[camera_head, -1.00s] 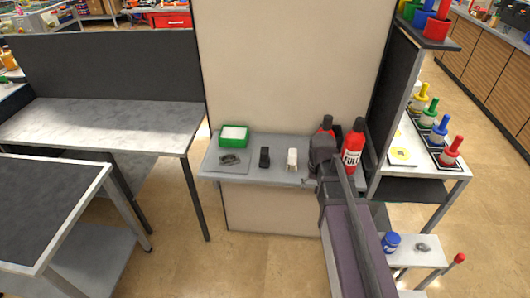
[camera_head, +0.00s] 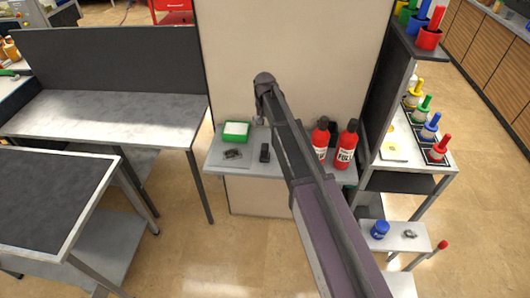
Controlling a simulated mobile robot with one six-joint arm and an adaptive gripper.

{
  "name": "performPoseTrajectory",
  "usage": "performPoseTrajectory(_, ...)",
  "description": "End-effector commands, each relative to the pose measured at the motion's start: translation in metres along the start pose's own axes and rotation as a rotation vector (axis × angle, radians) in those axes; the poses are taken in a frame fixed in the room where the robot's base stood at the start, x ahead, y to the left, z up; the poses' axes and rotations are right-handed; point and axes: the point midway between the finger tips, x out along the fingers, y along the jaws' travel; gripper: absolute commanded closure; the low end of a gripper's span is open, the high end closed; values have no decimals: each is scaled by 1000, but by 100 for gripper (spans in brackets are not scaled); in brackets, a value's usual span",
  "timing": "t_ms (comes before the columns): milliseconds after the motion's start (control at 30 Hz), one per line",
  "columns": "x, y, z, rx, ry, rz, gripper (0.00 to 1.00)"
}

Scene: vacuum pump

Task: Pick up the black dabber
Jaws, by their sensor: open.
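A small black upright object (camera_head: 265,153), which may be the black dabber, stands on the grey shelf (camera_head: 222,169) against the beige panel. It is too small for me to tell its exact shape. The dark joint of my arm is above and behind it in the picture, and the arm passes just to its right. My gripper's fingers cannot be made out; they seem hidden by the arm. Nothing is visibly held.
A green box (camera_head: 236,139) with white contents and a small dark item (camera_head: 233,154) are on the shelf's left. Red bottles (camera_head: 346,147) stand on its right. Colored-handled pots (camera_head: 430,125) line the right-hand table. A blue jar (camera_head: 380,229) sits on the low shelf.

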Motion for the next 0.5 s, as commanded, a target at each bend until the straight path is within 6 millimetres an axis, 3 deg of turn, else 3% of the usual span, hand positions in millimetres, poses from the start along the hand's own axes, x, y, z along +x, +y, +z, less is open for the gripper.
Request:
performPoseTrajectory(267, 3, 1, 0, 0, 0, 0, 11)
performPoseTrajectory(500, 17, 1, 0, 1, 0, 0, 11)
